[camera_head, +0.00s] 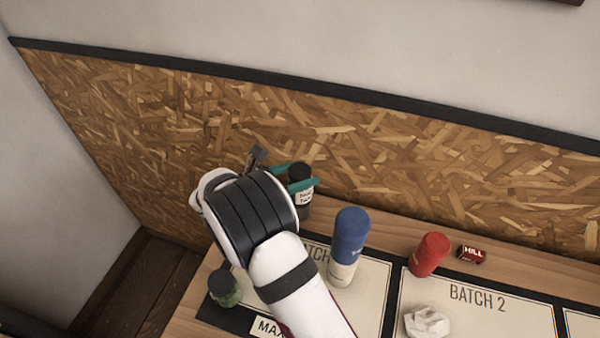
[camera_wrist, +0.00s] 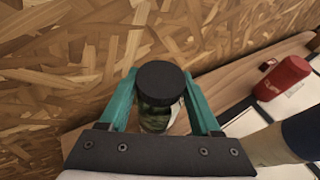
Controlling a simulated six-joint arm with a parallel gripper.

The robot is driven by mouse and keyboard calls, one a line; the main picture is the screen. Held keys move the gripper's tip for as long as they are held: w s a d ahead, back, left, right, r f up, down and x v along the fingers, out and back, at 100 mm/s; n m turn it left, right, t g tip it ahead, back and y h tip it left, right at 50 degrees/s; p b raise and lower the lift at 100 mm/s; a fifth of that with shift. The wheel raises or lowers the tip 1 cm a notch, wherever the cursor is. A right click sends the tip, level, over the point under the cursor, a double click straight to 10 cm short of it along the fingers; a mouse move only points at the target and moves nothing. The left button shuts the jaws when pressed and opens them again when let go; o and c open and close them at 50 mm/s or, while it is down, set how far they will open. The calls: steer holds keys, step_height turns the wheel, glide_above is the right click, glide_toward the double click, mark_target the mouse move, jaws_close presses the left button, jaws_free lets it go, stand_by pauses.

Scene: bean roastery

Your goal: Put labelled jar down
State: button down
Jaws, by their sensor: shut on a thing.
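The labelled jar (camera_head: 302,198) has a black lid and a pale label with dark print. It also shows in the wrist view (camera_wrist: 155,117), where its black lid faces the camera and its body looks dark green below. My gripper (camera_head: 300,180) has teal fingers shut on the jar, one on each side. In the wrist view my gripper (camera_wrist: 160,100) has the jar between its fingers. The jar is at the back of the wooden table, close to the chipboard wall. Whether its base touches the table I cannot tell.
A tall blue-topped container (camera_head: 348,240) stands right of the jar on a batch mat. A red cylinder (camera_head: 430,254), a small red box (camera_head: 472,254) and a crumpled white lump (camera_head: 427,322) are further right. A dark-lidded green jar (camera_head: 224,290) stands front left. Chipboard (camera_head: 420,155) rises behind.

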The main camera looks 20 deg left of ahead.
steer(key=shift+c, duration=0.5)
jaws_free()
steer(key=shift+f, duration=0.1)
steer(key=v, duration=1.2)
